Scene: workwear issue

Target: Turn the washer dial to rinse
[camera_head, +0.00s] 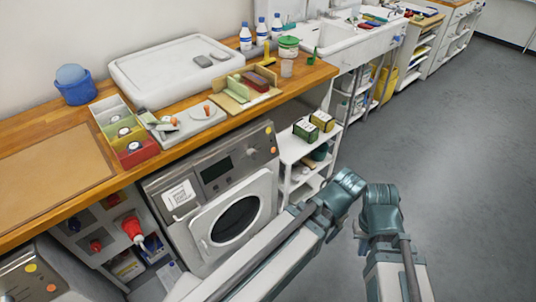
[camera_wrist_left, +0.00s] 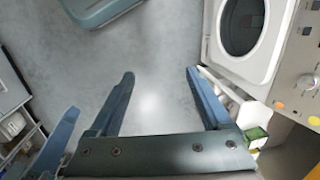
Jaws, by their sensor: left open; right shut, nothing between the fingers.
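The washer (camera_head: 225,205) stands under the counter in the head view, its round glass door closed. Its round dial (camera_head: 250,152) is on the top panel, right of the dark display; its marks are too small to read. In the left wrist view the dial (camera_wrist_left: 307,82) shows at the right edge. My left gripper (camera_wrist_left: 160,85) is open and empty over grey floor, apart from the washer; its fingers are not made out in the head view. My right gripper (camera_head: 361,243) shows only as a small teal part by its arm, right of the washer, shut and empty.
A white shelf cart (camera_head: 297,150) with green boxes stands right of the washer. The wooden counter (camera_head: 60,137) above holds bins and trays. A red-and-white plug-like thing (camera_head: 133,229) is left of the washer. The grey floor (camera_head: 440,130) at right is clear.

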